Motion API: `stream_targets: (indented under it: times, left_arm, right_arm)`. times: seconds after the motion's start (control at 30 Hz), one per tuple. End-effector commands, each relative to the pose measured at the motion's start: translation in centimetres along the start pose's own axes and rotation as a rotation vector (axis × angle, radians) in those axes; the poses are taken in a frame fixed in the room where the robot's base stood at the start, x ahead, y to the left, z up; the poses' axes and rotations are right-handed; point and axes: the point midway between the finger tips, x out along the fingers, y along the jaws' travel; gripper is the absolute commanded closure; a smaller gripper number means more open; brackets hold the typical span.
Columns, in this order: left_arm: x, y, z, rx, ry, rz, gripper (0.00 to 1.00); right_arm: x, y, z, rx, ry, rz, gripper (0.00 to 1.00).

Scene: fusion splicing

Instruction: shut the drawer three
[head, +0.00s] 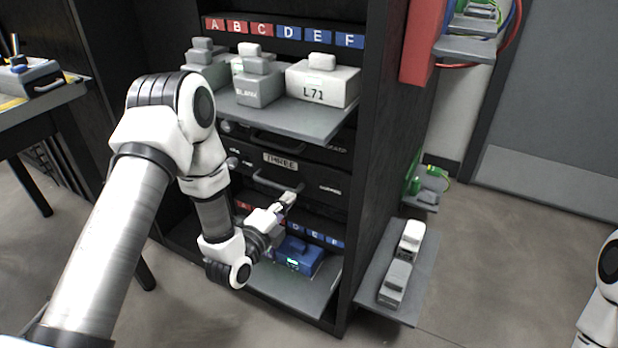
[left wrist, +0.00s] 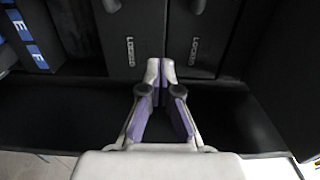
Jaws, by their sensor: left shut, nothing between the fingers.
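Drawer three (head: 322,180) has a black front with a "THREE" label and a bar handle (head: 277,186). It sits in the dark cabinet, below the upper grey shelf. I cannot tell whether its front is fully flush. My left gripper (head: 290,199) is shut and empty, just below and beside the handle, close to the drawer front. In the left wrist view, the shut fingertips (left wrist: 160,68) point toward black fronts marked "LOCKED"; contact is not clear. My right gripper is out of view.
Grey and white boxes stand on the upper shelf (head: 300,123). A blue device (head: 300,256) sits on the lower shelf (head: 305,293), under the left gripper. A side shelf (head: 419,290) sticks out at the cabinet's right. The floor at right is clear.

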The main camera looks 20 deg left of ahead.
Motion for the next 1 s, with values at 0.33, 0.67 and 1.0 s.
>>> stream_targets:
  times: [0.33, 0.67, 1.0]
  left_arm:
    - [7.6, 0.4, 0.0, 0.003, 0.000, -0.005, 1.00]
    - [11.7, 0.1, 0.0, 0.000, -0.001, -0.001, 1.00]
    - [11.9, -0.1, 0.0, 0.000, -0.001, 0.000, 1.00]
  right_arm:
    - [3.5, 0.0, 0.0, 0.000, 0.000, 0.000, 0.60]
    - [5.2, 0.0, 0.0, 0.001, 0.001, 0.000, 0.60]
    - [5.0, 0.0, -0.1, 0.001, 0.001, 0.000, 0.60]
